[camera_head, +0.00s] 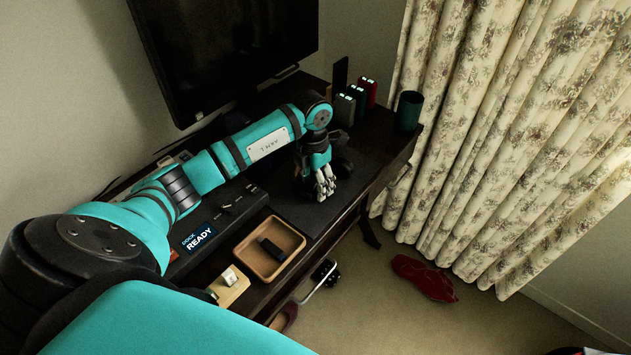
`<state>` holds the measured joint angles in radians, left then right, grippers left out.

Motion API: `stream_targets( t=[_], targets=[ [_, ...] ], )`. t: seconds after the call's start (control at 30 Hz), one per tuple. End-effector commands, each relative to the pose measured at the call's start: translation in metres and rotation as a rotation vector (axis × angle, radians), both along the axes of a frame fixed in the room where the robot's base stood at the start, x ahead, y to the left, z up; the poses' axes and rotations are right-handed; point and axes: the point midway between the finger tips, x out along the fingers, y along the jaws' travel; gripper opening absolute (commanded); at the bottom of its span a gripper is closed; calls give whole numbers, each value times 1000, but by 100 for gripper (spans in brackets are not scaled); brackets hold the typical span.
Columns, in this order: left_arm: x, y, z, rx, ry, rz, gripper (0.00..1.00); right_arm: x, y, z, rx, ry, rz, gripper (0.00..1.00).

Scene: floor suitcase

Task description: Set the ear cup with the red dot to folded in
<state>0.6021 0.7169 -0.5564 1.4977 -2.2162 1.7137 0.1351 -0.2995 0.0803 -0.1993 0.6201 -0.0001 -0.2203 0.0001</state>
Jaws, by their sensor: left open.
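My left gripper (325,188) is over the dark mat on the dark desk, with its fingers pointing down and apart. Its arm reaches in from the left across the desk. A dark rounded thing (342,160) shows partly behind the gripper and touches or nearly touches it in the picture; it may be the headphones, but I cannot tell. I see no red dot, and the ear cups cannot be made out. My right gripper is not in view.
A wooden tray (269,249) with a small black item lies at the desk's front. A black dock (220,222) reads "READY". Several small boxes and a dark green cup (409,111) stand at the back right. A monitor (225,45) hangs over the desk. A red garment (424,277) lies on the floor.

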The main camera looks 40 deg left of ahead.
Motion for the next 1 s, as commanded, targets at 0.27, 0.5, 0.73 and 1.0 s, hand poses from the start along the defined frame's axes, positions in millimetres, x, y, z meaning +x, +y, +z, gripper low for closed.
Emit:
stream_targets(
  t=[0.27, 0.5, 0.73, 1.0],
  targets=[
    [1, 2, 17, 1, -3, 0, 55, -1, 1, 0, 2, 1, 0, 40],
    [2, 4, 68, 1, -6, -1, 55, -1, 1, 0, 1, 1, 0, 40],
    [2, 5, 106, 1, -2, 0, 55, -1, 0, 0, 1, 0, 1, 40],
    [1, 6, 120, 0, 1, 0, 55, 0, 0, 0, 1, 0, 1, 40]
  ],
)
